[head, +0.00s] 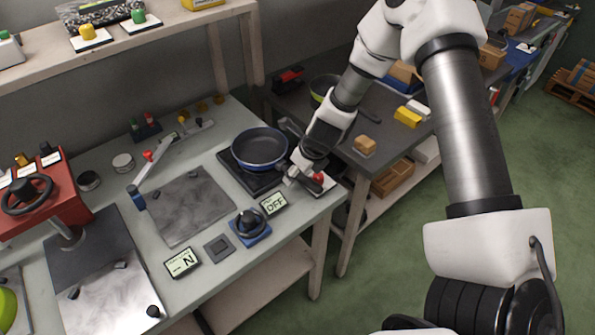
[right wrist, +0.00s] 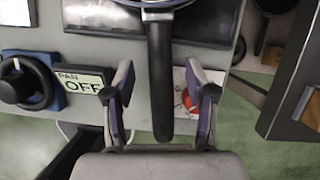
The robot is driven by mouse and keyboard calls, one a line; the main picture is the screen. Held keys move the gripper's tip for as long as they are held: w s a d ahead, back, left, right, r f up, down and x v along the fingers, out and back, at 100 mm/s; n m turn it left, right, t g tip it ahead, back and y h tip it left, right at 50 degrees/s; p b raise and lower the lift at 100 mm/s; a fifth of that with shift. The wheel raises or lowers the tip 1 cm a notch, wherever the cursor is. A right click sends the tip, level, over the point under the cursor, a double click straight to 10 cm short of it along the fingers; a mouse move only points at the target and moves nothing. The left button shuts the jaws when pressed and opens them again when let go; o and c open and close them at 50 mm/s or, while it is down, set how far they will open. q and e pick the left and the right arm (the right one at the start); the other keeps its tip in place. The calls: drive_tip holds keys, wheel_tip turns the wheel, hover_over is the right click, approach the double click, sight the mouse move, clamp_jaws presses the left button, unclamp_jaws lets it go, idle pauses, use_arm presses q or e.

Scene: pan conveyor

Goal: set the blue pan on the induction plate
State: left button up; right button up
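The blue pan (head: 260,147), dark inside with a blue rim, appears to sit level on the black induction plate (head: 245,178), towards its back. Its black handle points to my right gripper (head: 305,178). In the right wrist view, the pan handle (right wrist: 160,80) lies between the two spread fingers of the right gripper (right wrist: 159,88), with gaps on both sides. The induction plate (right wrist: 103,18) shows on both sides of the handle there. The pan's bowl is mostly cut off at the top. My left gripper is in neither view.
An OFF display (head: 273,203) and a blue-based knob (head: 250,224) stand in front of the plate. A red button (head: 318,178) is beside the gripper. A second table with a green pan (head: 322,86) and a yellow block (head: 407,117) is to the right.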

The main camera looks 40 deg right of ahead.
drive_tip(key=shift+s+r, duration=0.1)
drive_tip(key=shift+r, duration=0.05)
drive_tip(key=v, duration=1.1)
drive_tip(key=shift+s+r, duration=0.2)
drive_tip(key=shift+r, duration=0.1)
